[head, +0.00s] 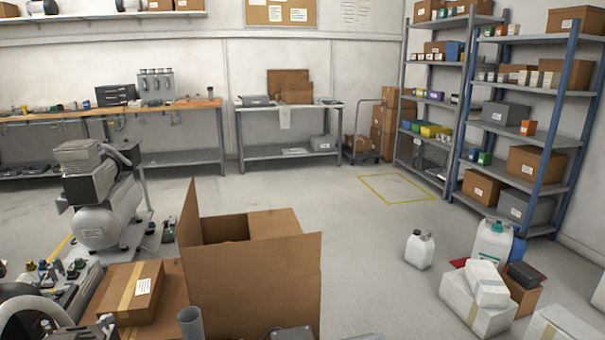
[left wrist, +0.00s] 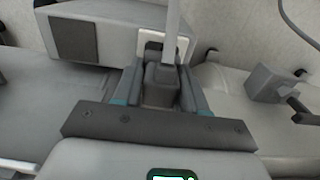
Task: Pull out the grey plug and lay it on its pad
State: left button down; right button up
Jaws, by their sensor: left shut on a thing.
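In the left wrist view the grey plug (left wrist: 161,75) sits between the two fingers of my left gripper (left wrist: 162,82), which is shut on it. A pale cable or rod (left wrist: 173,28) runs up from the plug to the top of the picture. A white socket plate (left wrist: 150,42) on a grey housing shows right behind the plug. I cannot tell whether the plug is still seated in it. I cannot make out the plug or its pad in the head view. My right gripper is not in view.
In the head view an open cardboard box (head: 250,285) blocks the front middle. A compressor (head: 100,200) and a closed carton (head: 128,291) stand at left. White jugs (head: 419,250) and boxes stand at right. A grey block (left wrist: 265,84) is right of the gripper in the wrist view.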

pick_arm(q)
jog(key=shift+r+p, duration=1.7)
jog(key=shift+r, duration=0.4)
